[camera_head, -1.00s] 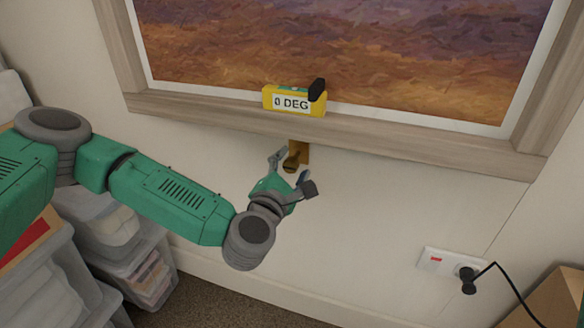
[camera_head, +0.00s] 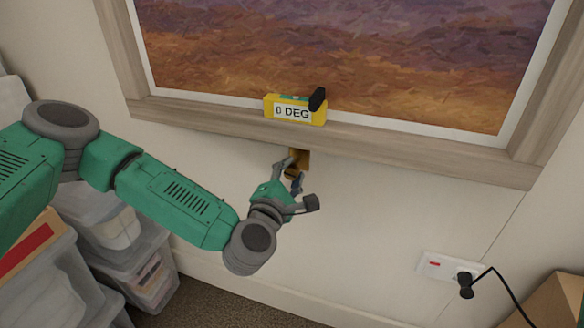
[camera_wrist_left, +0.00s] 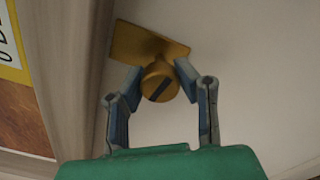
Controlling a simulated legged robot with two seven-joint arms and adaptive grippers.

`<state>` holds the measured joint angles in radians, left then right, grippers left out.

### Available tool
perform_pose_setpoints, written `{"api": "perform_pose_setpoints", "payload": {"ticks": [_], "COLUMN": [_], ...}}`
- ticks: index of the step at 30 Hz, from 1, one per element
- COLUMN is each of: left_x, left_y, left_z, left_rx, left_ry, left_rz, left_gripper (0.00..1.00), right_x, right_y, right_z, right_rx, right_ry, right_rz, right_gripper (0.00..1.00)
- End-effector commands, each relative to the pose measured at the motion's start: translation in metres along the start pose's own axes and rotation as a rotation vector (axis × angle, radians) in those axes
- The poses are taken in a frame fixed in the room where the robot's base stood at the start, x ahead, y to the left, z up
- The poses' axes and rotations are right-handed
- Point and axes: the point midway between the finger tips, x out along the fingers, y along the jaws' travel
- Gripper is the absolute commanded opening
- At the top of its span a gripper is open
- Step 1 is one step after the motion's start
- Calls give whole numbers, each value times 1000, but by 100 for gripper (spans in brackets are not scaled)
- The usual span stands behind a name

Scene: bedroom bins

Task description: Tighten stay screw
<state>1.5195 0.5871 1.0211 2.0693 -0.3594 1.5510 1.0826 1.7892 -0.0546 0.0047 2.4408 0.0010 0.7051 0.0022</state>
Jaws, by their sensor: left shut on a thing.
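The brass stay screw (camera_wrist_left: 160,83) has a round slotted head and shows large in the left wrist view. It sticks out from a flat brass plate (camera_wrist_left: 133,43) on the wall just under the picture frame. In the head view the plate (camera_head: 303,157) is partly hidden by my fingers. My left gripper (camera_head: 294,176) is shut on the screw head, with one finger on each side of it; it also shows in the left wrist view (camera_wrist_left: 158,88). The slot runs diagonally. My right gripper is in neither view.
A yellow level (camera_head: 294,109) reading "0 DEG" sits on the bottom ledge of the framed picture (camera_head: 340,139), above the screw. A socket with a black plug (camera_head: 465,284) is at lower right. Clear storage bins (camera_head: 150,275) stand at left. The wall below the gripper is clear.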

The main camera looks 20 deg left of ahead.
Motion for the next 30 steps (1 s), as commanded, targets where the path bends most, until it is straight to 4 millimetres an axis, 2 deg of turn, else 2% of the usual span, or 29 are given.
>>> {"api": "perform_pose_setpoints", "payload": {"ticks": [9,30], "left_x": [-2,-3], "left_y": [-1,-4], "left_z": [1,-1], "left_rx": [295,960], "left_ry": [0,-4], "left_rz": [-10,-15], "left_gripper": [0,0], "right_x": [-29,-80], "right_y": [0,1], "right_z": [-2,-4], "right_rx": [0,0], "right_ry": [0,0], "right_rz": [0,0], "right_gripper": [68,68]}}
